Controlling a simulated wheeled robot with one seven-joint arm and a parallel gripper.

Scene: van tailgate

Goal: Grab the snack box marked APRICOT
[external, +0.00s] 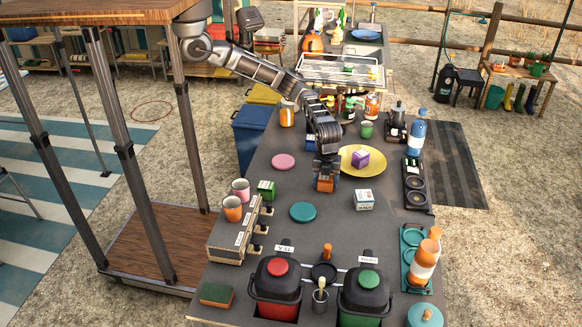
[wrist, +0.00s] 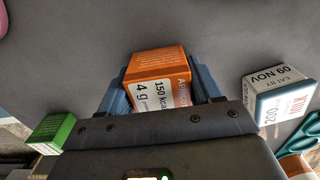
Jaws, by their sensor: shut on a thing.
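An orange snack box (external: 325,184) is between the fingers of my gripper (external: 326,172) over the dark tabletop, in the middle of the external view. In the wrist view the same orange box (wrist: 158,64) sits between the two blue-grey fingers, which are shut on it. Its white panel reads "150 Kcal" and "4 g". I cannot tell whether the box still touches the table.
A white box (external: 364,199) stands to the right, and a green box (external: 266,190) to the left. A purple box (external: 361,158) sits on a yellow plate (external: 350,170) behind. A teal disc (external: 303,212) lies in front. Two lidded pots (external: 275,285) (external: 365,293) stand nearer the camera.

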